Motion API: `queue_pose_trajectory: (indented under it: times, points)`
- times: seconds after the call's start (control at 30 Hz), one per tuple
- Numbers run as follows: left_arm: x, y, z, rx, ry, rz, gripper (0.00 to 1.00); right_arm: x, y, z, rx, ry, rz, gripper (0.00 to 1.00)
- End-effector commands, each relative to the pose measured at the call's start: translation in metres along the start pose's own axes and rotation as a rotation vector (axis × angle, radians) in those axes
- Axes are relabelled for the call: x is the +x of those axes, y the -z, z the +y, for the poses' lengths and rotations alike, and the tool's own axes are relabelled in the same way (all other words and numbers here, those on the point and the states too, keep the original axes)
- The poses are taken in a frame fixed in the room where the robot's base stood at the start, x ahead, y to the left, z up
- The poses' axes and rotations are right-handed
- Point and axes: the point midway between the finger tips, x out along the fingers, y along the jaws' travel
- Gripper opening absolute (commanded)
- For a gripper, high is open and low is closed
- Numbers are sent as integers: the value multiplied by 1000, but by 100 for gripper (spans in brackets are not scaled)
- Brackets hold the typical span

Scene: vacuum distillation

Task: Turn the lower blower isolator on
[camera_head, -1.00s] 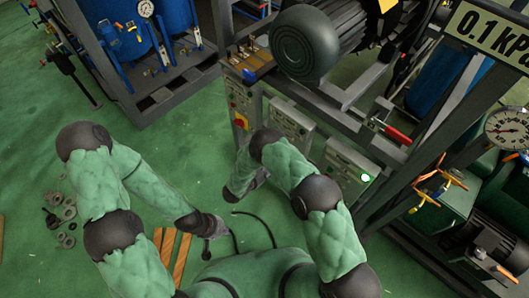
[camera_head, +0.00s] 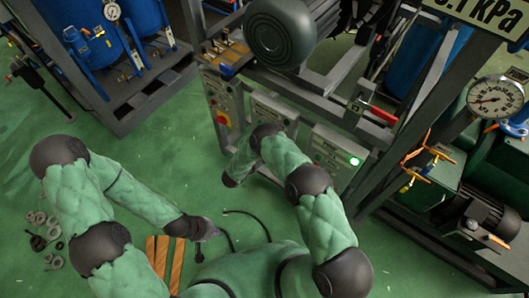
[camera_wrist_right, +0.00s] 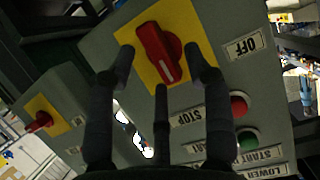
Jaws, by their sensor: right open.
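In the right wrist view, a red rotary isolator handle (camera_wrist_right: 160,52) sits on a yellow plate (camera_wrist_right: 128,36) on a grey box. An OFF label (camera_wrist_right: 241,45) lies to its right, and a partly cut-off label reading LOWER (camera_wrist_right: 266,171) is at the bottom right. My right gripper (camera_wrist_right: 163,62) is open, its dark fingers on either side of the handle; contact cannot be told. In the head view its fingers are hidden around the arm's dark end. My left gripper (camera_head: 204,229) hangs low over the green floor, too small to read its jaws.
A red button (camera_wrist_right: 239,106) and green button (camera_wrist_right: 247,138) lie close to the right finger. A second isolator (camera_wrist_right: 39,121) is on a neighbouring box. In the head view, a frame carries several control boxes, one with a lit green lamp (camera_head: 355,161). Loose rings (camera_head: 38,218) lie on the floor.

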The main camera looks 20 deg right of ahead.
Motion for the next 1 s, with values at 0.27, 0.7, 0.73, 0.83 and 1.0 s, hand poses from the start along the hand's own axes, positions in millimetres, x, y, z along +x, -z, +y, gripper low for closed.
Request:
queue_pose_trajectory:
  times: [0.27, 0.7, 0.73, 0.83, 1.0]
  points:
    - [1, 0, 0, 0, 0, 0, 0, 5, 1, 0, 1, 1, 0, 52]
    - [1, 0, 0, 0, 0, 0, 0, 4, 1, 0, 2, 1, 0, 0]
    - [1, 0, 0, 0, 0, 0, 0, 4, 1, 0, 3, 2, 0, 0]
    - [1, 0, 0, 0, 0, 0, 0, 4, 0, 0, 12, 6, 0, 0]
    - [2, 0, -1, 0, 0, 0, 0, 5, 0, 2, 63, 26, 0, 0]
